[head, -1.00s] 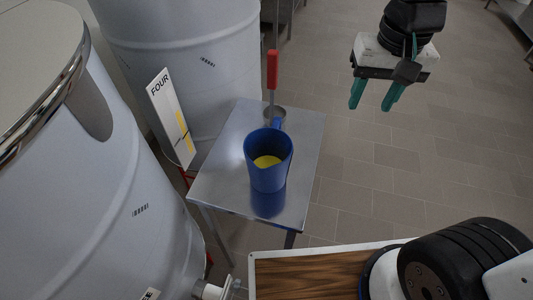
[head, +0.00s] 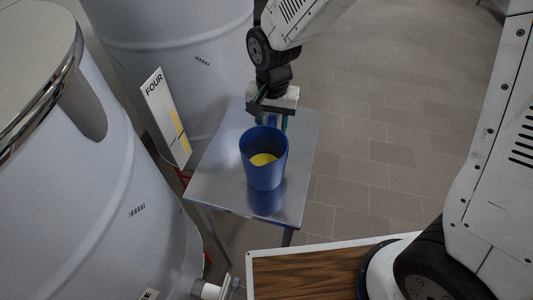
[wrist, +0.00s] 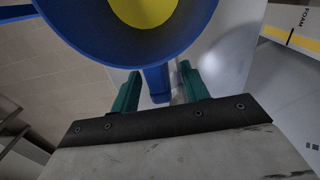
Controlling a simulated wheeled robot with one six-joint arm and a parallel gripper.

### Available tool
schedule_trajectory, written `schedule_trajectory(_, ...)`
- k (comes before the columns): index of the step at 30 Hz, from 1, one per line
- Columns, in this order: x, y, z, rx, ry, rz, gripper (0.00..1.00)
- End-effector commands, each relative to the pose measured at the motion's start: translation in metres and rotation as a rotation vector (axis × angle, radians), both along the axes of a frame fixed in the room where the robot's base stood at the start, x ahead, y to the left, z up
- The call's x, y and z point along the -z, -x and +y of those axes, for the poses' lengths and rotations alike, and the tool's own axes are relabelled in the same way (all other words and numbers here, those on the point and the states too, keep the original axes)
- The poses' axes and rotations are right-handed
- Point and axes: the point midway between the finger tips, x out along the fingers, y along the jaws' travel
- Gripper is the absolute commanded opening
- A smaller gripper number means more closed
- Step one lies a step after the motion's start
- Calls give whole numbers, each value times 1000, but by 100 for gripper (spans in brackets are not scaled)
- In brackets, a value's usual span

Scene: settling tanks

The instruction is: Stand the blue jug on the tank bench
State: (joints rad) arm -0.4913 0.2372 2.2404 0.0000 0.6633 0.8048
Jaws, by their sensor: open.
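The blue jug (head: 264,172) stands upright on a small metal bench (head: 215,185), with yellow showing inside. Its handle is on the far side, hidden in the head view behind the jug and my gripper. My gripper (head: 272,120) is just behind the jug, pointing down. In the wrist view the blue jug (wrist: 85,35) fills the top, and its handle (wrist: 157,82) lies between the two green fingers of my gripper (wrist: 158,90). The fingers are open, with a gap visible on each side of the handle; I cannot tell if either touches it.
A large pale tank (head: 95,170) stands close at left and another (head: 170,50) behind the bench. A sign reading FOUR (head: 166,117) stands at the bench's left edge. Open tiled floor (head: 380,130) lies to the right. A wood-topped surface (head: 310,275) is in front.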

Motion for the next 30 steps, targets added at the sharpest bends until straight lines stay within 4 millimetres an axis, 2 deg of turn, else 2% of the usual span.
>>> schedule_trajectory(3, 20, 1, -1, 0, 2, 4, 45)
schedule_trajectory(6, 31, 0, 0, 0, 1, 3, 45)
schedule_trajectory(14, 35, 0, 0, -1, 0, 0, 45)
schedule_trajectory(15, 35, 0, 0, -1, 1, 0, 43)
schedule_trajectory(18, 34, 0, 0, -1, 0, 0, 15)
schedule_trajectory(20, 34, 0, 0, -1, 0, 0, 0)
schedule_trajectory(30, 33, 0, 0, -1, 0, 0, 0)
